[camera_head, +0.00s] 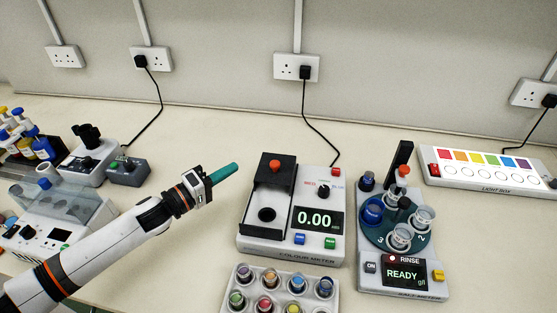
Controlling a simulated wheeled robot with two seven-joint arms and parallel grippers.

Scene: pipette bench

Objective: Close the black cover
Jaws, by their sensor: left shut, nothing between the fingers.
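The colour meter (301,251) stands on the bench in the middle, with a lit display reading 0.00. Its black cover (285,177) with a red knob (275,166) is at the back of a black bay on the meter's left side. The front of the bay is uncovered and a round dark well (267,214) shows there. My left gripper (236,167) has teal fingers, shut and empty, pointing right. It is left of the cover, apart from it in the picture. Its height above the bench is hard to tell. My right gripper is not in view.
A rinse station (402,273) with a carousel of cups stands right of the meter. A rack of coloured vials (247,302) sits in front. A light box (487,187) is at the far right. Black power cables (319,131) run behind.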

